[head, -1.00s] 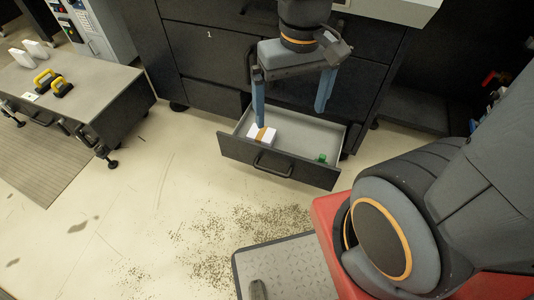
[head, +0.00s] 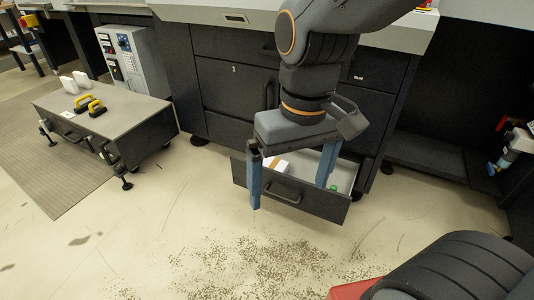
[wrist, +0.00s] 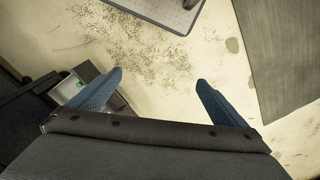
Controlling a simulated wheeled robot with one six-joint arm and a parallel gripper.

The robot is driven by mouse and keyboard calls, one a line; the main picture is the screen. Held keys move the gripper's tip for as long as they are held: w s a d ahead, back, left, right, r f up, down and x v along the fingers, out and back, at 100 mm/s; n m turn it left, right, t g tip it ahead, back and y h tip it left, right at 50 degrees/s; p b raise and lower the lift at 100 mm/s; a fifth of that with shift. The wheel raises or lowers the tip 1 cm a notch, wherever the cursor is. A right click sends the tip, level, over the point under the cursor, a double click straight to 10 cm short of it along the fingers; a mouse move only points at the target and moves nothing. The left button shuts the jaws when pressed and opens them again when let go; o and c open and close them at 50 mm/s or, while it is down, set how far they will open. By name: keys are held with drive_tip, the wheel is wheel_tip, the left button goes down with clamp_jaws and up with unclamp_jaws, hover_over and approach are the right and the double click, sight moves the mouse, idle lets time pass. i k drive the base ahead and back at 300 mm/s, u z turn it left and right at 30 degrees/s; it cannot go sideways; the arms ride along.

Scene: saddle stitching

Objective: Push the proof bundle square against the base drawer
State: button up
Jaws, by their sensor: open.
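The base drawer (head: 325,206) stands open under the dark cabinet, its front panel facing me. The proof bundle, a white block (head: 278,167), lies inside near the left end and is partly hidden behind my gripper. My gripper (head: 291,195) is open and empty, with two blue fingers pointing down. In the head view its fingers overlap the drawer; the left one crosses the front panel and ends near the floor. In the wrist view the open fingers (wrist: 160,78) hang over the floor, and part of the drawer (wrist: 100,70) shows at left. The bundle cannot be made out there.
A small green item (head: 333,188) lies in the drawer's right end. A low grey bench (head: 115,112) with yellow-handled tools (head: 90,105) and white blocks stands at left. A mat (head: 50,175) lies beside it.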

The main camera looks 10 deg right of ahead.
sight(276, 164)
drive_tip(key=k, duration=0.65)
drive_tip(key=u, duration=0.75)
drive_tip(key=i, duration=1.85)
drive_tip(key=z, duration=1)
drive_tip(key=i, duration=0.35)
drive_tip(key=z, duration=0.35)
